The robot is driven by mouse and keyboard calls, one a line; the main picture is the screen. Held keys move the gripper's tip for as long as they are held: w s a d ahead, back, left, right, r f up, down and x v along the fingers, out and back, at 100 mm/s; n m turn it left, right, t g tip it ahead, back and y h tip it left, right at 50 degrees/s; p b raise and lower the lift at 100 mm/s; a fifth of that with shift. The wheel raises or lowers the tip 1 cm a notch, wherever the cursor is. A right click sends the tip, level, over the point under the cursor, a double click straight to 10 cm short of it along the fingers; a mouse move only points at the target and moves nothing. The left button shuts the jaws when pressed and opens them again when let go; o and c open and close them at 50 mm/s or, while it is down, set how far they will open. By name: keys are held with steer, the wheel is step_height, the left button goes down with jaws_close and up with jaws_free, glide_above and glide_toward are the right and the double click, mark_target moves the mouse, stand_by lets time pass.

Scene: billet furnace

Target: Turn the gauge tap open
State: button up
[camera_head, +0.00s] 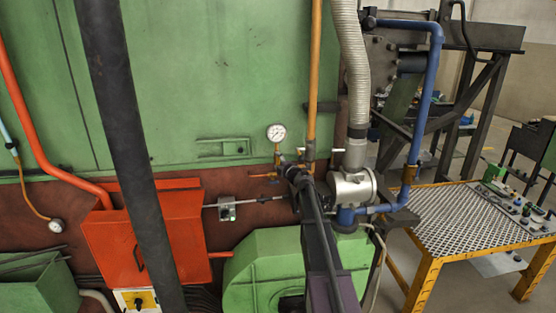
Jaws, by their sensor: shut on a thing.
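The round white pressure gauge (277,132) stands upright at the centre, in front of the green furnace wall. Below it is the small brass gauge tap (264,175), with brass fittings running sideways towards the orange vertical pipe. My dark gripper (286,162) reaches up from the lower right, at the tap just below the gauge. It is shut on the tap, but its fingers are small and dark here. The gripper hides part of the tap, and I cannot tell the handle's exact angle.
A silver valve body (352,188) and blue pipe (430,90) stand close on the right. A red box (150,240) is at left, a green housing (265,265) below. A yellow-framed table (425,260) stands at right. A grey rod with a small box (227,209) crosses left of my arm.

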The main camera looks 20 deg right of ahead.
steer(key=shift+n, duration=0.3)
steer(key=o, duration=1.1)
steer(key=shift+s, duration=0.15)
steer(key=s, duration=0.4)
steer(key=s+d, duration=0.1)
steer(key=s, duration=0.6)
steer(key=shift+s+d, duration=0.2)
steer(key=shift+s, duration=0.15)
steer(key=shift+f, duration=0.1)
